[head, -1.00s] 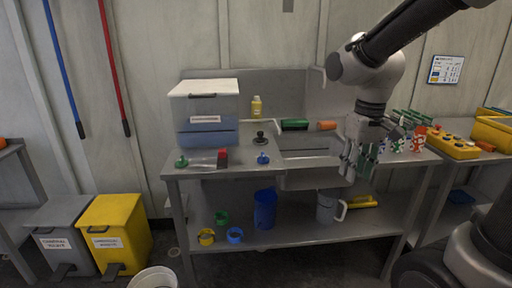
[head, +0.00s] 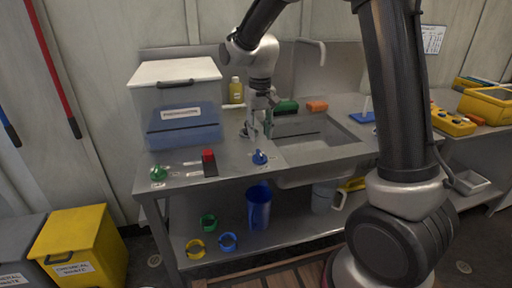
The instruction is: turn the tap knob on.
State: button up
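The sink's tap spout (head: 312,42) rises from the back of the steel counter, bent over at the top. My gripper (head: 257,132) points down at the counter left of the sink basin (head: 305,135). Its fingers look spread apart. It is over the spot where a small dark knob stood in the earlier frame. That knob is now mostly hidden by the fingers, and I cannot tell whether they touch it. No water shows from the spout.
A blue-topped fitting (head: 260,157) stands just in front of my gripper. A lidded bin (head: 175,105) and a yellow bottle (head: 236,91) are to the left and behind.

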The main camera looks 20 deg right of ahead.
aim_at(260, 152)
notch_tip(260, 152, down, 7)
jog(key=shift+f, duration=0.1)
dwell(0.3)
grip_shut()
